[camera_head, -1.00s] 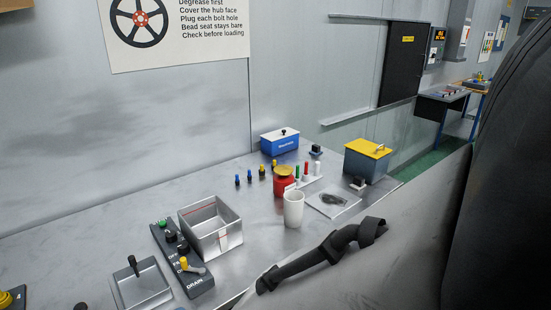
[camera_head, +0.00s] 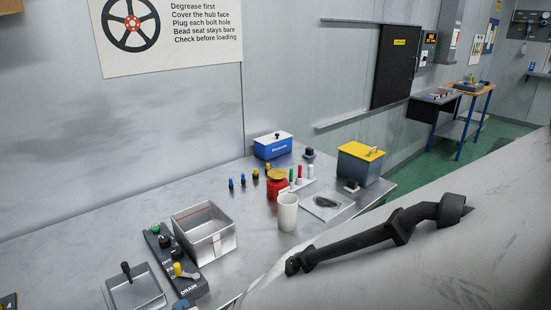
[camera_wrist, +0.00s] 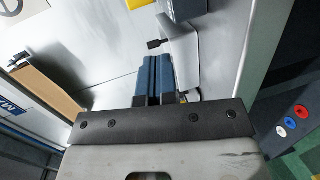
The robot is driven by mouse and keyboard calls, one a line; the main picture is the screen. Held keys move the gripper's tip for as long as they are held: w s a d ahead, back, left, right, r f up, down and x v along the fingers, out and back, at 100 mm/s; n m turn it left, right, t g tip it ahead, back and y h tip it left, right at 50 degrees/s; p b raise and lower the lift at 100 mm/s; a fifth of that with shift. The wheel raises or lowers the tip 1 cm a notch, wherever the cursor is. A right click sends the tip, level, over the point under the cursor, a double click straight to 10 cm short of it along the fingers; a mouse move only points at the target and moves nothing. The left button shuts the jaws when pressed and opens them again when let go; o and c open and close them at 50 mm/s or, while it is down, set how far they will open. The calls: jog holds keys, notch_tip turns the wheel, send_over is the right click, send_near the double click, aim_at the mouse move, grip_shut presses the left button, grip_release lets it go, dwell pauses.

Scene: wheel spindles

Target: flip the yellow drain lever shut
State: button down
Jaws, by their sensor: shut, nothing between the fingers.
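The drain lever (camera_head: 178,269) has a yellow knob and a pale arm slanting right. It sits at the near end of a dark control panel (camera_head: 202,290), above the word DRAIN. My gripper (camera_wrist: 159,58) shows in the wrist view, its two blue fingers together and nothing seen between them. A small yellow patch shows beside the fingers, mostly hidden; I cannot tell what it is. In the head view I cannot make out the gripper clearly, so its distance from the lever is unclear.
An open metal bin (camera_head: 207,247) stands right behind the panel, and a shallow tray (camera_head: 139,298) lies to its left. A white cup (camera_head: 288,213), a red jar (camera_head: 276,189) and a yellow-lidded box (camera_head: 359,168) stand farther right. My pale arm covers the lower right.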

jog(key=w, duration=0.1)
jog(key=w+m+g+h, duration=0.1)
jog(key=w+d+r+h, duration=0.1)
jog(key=shift+m+g, duration=0.3)
jog(key=shift+w+d+r+m+g+h, duration=0.2)
jog(key=shift+w+r+m+g+h, duration=0.15)
jog(key=shift+g, duration=0.35)
notch_tip(320, 180, up, 8)
jog(key=d+m+g, duration=0.1)
jog(key=g, duration=0.4)
jog(key=shift+s+d+g, duration=0.35)
jog(key=shift+d+g, duration=0.05)
jog(key=shift+f, duration=0.2)
jog(key=x, duration=1)
jog(key=shift+f, duration=0.2)
jog(key=shift+w+r, duration=0.15)
jog(key=shift+w, duration=0.2)
jog(key=shift+w+a+r, duration=0.1)
jog(key=shift+w+a, duration=0.3)
jog(key=shift+w, duration=0.3)
jog(key=shift+w+a, duration=0.35)
jog(key=shift+w, duration=0.4)
